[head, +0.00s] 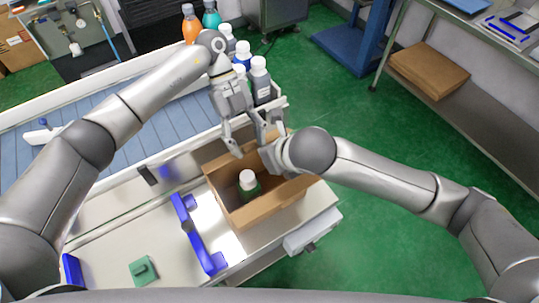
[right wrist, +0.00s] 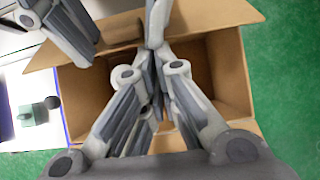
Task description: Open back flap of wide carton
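The wide carton (head: 233,205) stands open-topped on the light bench, with a white-capped bottle (head: 248,181) upright inside. In the right wrist view, a brown flap (right wrist: 210,18) spreads outward along the carton's upper edge. My left gripper (head: 248,147) is open above the back edge, its fingers apart; I cannot tell whether it touches the flap. Its fingers also show at the top of the right wrist view (right wrist: 115,25). My right gripper (right wrist: 153,95) has its fingers together over the carton opening, with nothing visible between them. In the head view the right fingertips are largely hidden by the wrist.
A conveyor (head: 90,115) with several bottles (head: 260,80) at its end lies behind the carton. A blue bracket (head: 200,235) and a green block (head: 143,270) are on the bench left of the carton. Open green floor (head: 400,240) lies to the right.

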